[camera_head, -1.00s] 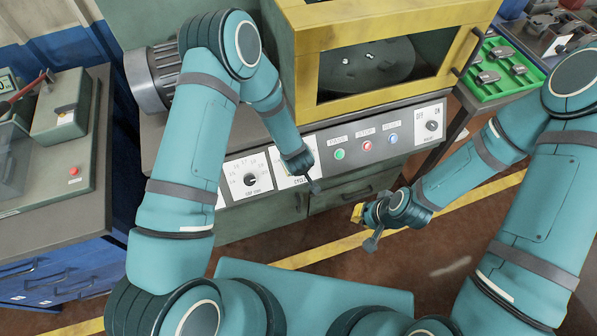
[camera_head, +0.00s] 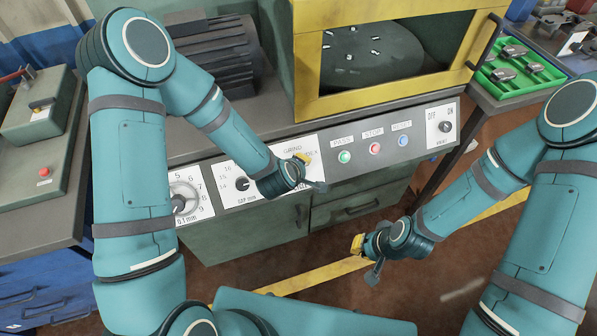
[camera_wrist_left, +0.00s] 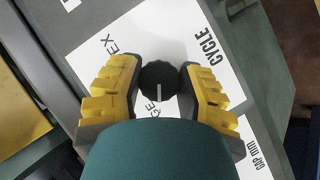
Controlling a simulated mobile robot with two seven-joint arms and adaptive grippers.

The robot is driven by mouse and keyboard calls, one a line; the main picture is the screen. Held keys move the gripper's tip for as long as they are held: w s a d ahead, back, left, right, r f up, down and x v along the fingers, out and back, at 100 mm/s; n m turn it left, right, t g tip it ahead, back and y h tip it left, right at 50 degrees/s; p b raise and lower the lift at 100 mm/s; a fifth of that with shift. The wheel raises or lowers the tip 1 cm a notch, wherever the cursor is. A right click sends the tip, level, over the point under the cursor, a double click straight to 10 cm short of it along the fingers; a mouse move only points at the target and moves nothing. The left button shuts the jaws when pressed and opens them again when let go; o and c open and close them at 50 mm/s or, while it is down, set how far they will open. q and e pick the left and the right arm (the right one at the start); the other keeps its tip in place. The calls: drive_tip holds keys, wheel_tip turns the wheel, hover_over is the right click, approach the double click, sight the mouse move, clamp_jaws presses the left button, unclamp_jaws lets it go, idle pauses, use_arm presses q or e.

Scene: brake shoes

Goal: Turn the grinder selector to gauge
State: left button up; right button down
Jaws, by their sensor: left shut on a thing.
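The selector is a round black knob (camera_wrist_left: 159,80) with a white pointer line, on a white plate (camera_wrist_left: 95,62) lettered CYCLE. In the left wrist view the line points down the picture, beside partly hidden letters ending in GE. My left gripper (camera_wrist_left: 158,88) is shut on the knob, one yellow-padded finger on each side. In the head view this gripper (camera_head: 310,172) covers the knob; GRIND and part of INDEX show above it. My right gripper (camera_head: 366,258) hangs in free air in front of the cabinet, its fingers apart and empty.
The panel also carries a gap dial (camera_head: 242,184), a larger numbered dial (camera_head: 180,205), green, red and blue buttons (camera_head: 374,149) and an OFF/ON switch (camera_head: 445,127). A yellow-framed window (camera_head: 400,98) is above. A green tray (camera_head: 545,72) with metal parts stands at right.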

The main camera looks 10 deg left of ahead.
idle(0.5)
use_arm(q)
drive_tip(key=o, duration=1.2)
drive_tip(key=shift+d, duration=0.1)
drive_tip(key=shift+c, duration=0.2)
drive_tip(key=v, duration=0.7)
drive_tip(key=shift+s+r, duration=0.15)
drive_tip(key=shift+s, duration=0.05)
drive_tip(key=s+f+m+g+h, duration=0.2)
drive_tip(key=s+f+m+g, duration=0.4)
drive_tip(key=s+f+m, duration=0.5)
wheel_tip(320, 180, down, 2)
drive_tip(key=shift+d+f+m+g, duration=0.1)
drive_tip(key=shift+d+m+g, duration=0.1)
drive_tip(key=shift+m+g, duration=0.15)
